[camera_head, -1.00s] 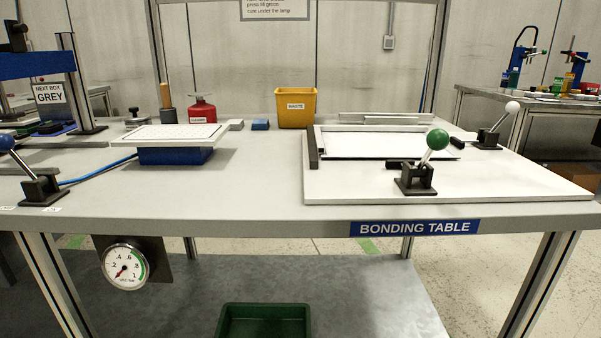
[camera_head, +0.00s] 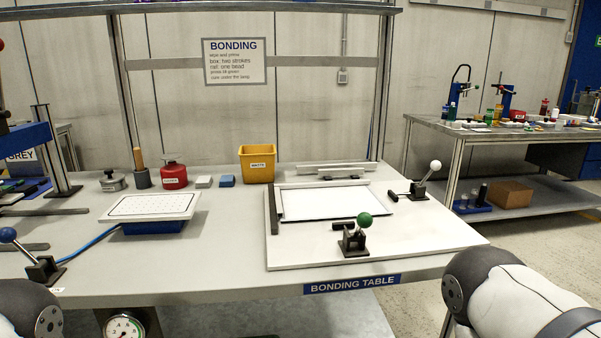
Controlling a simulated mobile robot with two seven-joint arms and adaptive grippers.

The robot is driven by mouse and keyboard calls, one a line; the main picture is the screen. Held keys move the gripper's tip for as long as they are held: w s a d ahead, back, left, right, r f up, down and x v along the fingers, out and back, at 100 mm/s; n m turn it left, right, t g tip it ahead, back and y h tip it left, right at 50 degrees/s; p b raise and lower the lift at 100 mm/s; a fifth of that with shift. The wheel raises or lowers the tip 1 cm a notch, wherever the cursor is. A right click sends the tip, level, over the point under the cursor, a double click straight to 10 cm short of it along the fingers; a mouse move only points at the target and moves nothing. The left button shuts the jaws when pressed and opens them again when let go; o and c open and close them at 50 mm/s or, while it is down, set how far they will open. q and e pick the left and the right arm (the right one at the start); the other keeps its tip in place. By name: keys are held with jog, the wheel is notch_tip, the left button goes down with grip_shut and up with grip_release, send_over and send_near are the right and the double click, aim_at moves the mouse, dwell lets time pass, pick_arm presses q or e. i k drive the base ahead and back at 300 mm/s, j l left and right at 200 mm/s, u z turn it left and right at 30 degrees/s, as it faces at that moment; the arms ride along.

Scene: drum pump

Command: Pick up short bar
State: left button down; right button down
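Two pale grey bars lie at the back of the bonding table, behind the white fixture board. The shorter bar (camera_head: 345,177) is in front of the longer bar (camera_head: 325,169). Both lie roughly left to right, and nothing is on them. Neither gripper is in view. Only rounded parts of my own arms show at the bottom left and bottom right corners, well short of the bars.
The fixture board (camera_head: 440,247) has a green-knobbed clamp (camera_head: 355,238) in front and a white-knobbed clamp (camera_head: 424,180) at right. A yellow waste bin (camera_head: 257,165) stands left of the bars. A white perforated plate (camera_head: 150,207) is at left.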

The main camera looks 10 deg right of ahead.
aim_at(349, 172)
jog(key=i+l+u, duration=0.1)
jog(key=l+u, duration=0.2)
jog(key=l, duration=0.45)
jog(key=l+u, duration=0.3)
jog(key=l, duration=0.45)
